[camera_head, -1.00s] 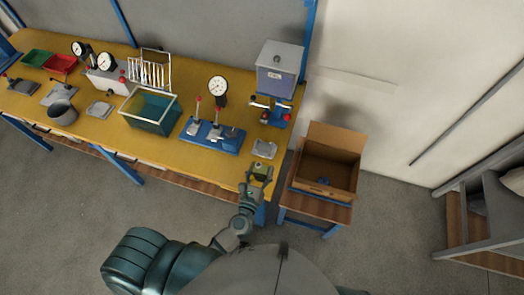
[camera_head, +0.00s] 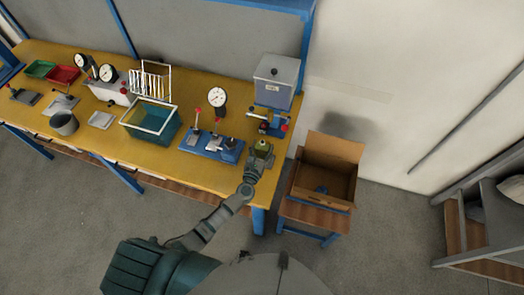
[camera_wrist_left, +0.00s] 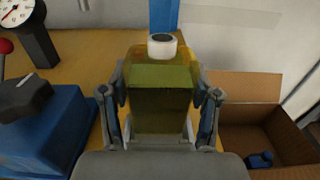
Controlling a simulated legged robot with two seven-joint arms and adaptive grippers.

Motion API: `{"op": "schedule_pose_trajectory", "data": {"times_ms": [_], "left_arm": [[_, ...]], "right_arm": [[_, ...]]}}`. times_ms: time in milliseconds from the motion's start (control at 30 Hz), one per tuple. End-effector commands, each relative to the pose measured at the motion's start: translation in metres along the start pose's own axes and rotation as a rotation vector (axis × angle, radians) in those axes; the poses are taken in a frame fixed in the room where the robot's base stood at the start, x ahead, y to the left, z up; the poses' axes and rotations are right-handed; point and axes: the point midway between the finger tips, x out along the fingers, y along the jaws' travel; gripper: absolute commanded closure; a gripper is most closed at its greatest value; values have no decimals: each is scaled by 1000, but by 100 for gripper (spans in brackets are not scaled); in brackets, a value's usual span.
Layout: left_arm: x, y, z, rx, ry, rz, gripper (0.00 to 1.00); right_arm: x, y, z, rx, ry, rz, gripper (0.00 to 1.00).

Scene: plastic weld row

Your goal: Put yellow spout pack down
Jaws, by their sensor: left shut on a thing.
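The yellow spout pack (camera_wrist_left: 160,95) is a yellow-green translucent pouch with a white and dark cap. It stands upright between the fingers of my left gripper (camera_wrist_left: 162,115) in the left wrist view. In the head view the pack (camera_head: 264,146) is small at the right end of the yellow table (camera_head: 190,170). My left gripper (camera_head: 259,157) is shut on it, over the table's right front part. I cannot tell whether the pack's bottom touches the tabletop, as the gripper hides it. My right gripper is not in view.
A blue-based fixture with red-knobbed levers (camera_head: 212,146) stands just left of the gripper. A grey box (camera_head: 276,80) stands behind. An open cardboard box (camera_head: 326,170) sits on a low stand to the right, with a small blue thing inside. A teal bin (camera_head: 150,120) is further left.

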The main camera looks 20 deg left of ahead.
Motion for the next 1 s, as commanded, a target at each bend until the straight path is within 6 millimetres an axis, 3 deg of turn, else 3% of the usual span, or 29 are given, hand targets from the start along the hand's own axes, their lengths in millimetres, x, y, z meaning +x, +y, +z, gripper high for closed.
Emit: {"op": "schedule_pose_trajectory", "data": {"times_ms": [33,133,567,600,667,1000], "left_arm": [[0,0,-14,4,2,0,87],[0,1,-22,1,1,1,87],[-1,2,-26,-2,0,2,87],[-1,1,-25,-1,1,1,28],[-1,1,-25,-1,1,1,13],[-1,1,-23,-2,0,1,13]], "right_arm": [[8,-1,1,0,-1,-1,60],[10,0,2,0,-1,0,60],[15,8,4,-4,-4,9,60],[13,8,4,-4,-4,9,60],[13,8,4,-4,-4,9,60],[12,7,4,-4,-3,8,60]]}}
